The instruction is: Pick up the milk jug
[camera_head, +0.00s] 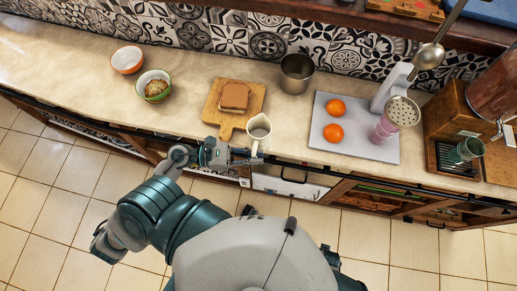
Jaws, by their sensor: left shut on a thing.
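The white milk jug (259,127) stands near the front edge of the counter, just right of the wooden cutting board. It looks upright, with its handle toward the front. My left gripper (252,156) reaches in from the left, low at the front of the jug, and is shut on the jug at its handle side. The exact finger contact is too small to make out. My right gripper is not in view.
A cutting board (212,113) with bread (234,96) lies left of the jug. A metal pot (296,73) stands behind. A grey tray (365,147) with two oranges (333,133) is at the right. Two bowls (127,60) sit at the left. The counter's front edge is close.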

